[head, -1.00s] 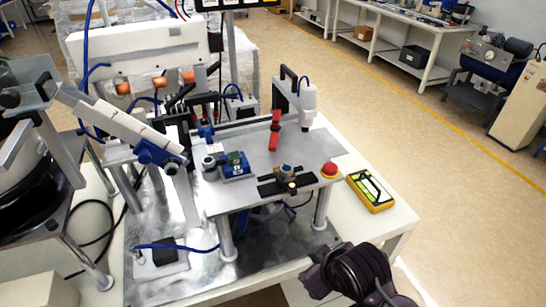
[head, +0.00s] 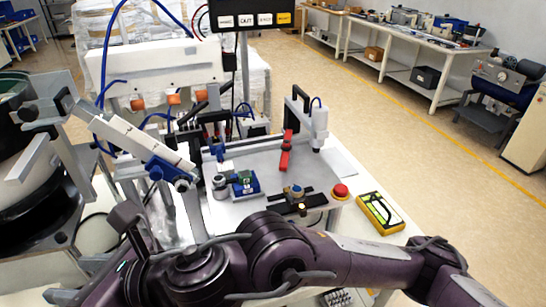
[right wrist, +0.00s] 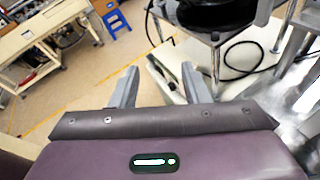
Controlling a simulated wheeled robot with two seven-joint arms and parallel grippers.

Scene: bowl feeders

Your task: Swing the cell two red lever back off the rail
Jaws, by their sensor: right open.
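A red lever (head: 286,150) stands on the back right part of the grey machine plate (head: 258,168), beside a white cylinder unit. I cannot read a cell number on it. A pale sloping rail (head: 140,142) runs from the bowl feeder at left down towards the plate; the lever is apart from this one. My right arm crosses the front of the plate, and its gripper (head: 98,257) is at the lower left, well away from the lever. In the right wrist view the gripper (right wrist: 157,82) is open and empty, above the floor. My left gripper is out of view.
A red button (head: 340,190), a blue block (head: 245,183) and a black fixture (head: 300,202) sit on the plate. A yellow device (head: 379,212) lies on the table at right. The bowl feeder (head: 40,190) stands close to my gripper. A blue stool (right wrist: 115,22) stands on open floor.

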